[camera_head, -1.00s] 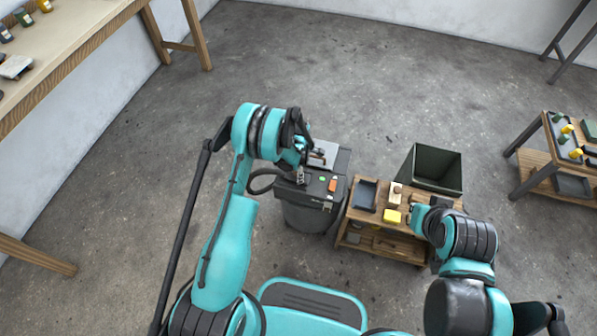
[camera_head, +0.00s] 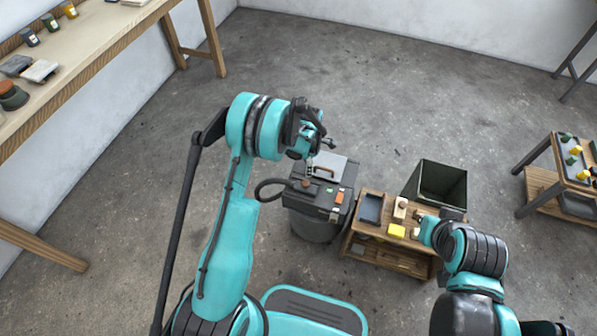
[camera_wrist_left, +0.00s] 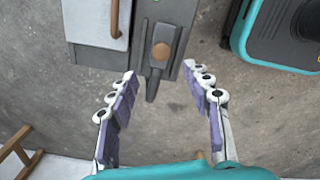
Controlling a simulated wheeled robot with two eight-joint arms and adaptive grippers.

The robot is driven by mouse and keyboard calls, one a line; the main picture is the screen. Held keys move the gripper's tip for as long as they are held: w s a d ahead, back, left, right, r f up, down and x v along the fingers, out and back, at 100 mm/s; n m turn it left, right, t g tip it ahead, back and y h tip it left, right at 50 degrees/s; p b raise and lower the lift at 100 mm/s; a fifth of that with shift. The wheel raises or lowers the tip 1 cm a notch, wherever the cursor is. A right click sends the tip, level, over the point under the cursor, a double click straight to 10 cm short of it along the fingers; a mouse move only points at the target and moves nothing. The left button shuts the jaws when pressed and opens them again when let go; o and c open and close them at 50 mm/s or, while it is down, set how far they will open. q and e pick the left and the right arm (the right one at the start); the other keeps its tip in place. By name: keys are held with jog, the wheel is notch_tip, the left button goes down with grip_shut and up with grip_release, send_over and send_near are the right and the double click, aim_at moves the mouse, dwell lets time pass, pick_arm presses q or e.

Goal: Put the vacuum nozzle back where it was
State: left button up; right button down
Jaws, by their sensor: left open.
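The vacuum (camera_head: 318,228) is a dark, squat machine on the floor, with a black hose (camera_head: 268,186) looping from its left side. A dark, narrow piece with a round brown knob, apparently the nozzle (camera_head: 307,184), rests on its top; it also shows in the left wrist view (camera_wrist_left: 152,88). My left gripper (camera_head: 313,160) is above the vacuum top. In the left wrist view my left gripper (camera_wrist_left: 160,76) is open and empty, its fingers either side of the nozzle's near end and apart from it. My right gripper (camera_head: 424,230) is over the small cart; its fingers are too small to read.
The wooden cart (camera_head: 388,268) beside the vacuum carries a dark tray (camera_head: 371,208), a yellow block (camera_head: 396,231) and small items. A dark green bin (camera_head: 440,185) stands behind it. A workbench (camera_head: 80,62) is at the left, another cart (camera_head: 535,185) at the right. Open floor lies behind.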

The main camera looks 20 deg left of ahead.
pick_arm(q)
jog(key=s+r+m+t, duration=0.2)
jog(key=s+r+m, duration=0.25)
jog(key=r, duration=0.65)
jog(key=s+r+m+t, duration=0.1)
jog(key=s+r+m, duration=0.4)
jog(key=r, duration=0.6)
jog(key=s+r+m+t, duration=0.2)
jog(key=s+r+m, duration=0.1)
jog(key=s+m, duration=0.3)
jog(key=s+a+r+m+t, duration=0.1)
jog(key=s+r+m+t, duration=0.1)
jog(key=s+m, duration=0.5)
jog(key=s+r, duration=0.1)
jog(key=s, duration=0.2)
jog(key=shift+s+a+r, duration=0.15)
jog(key=shift+s+a, duration=0.05)
jog(key=shift+s, duration=0.05)
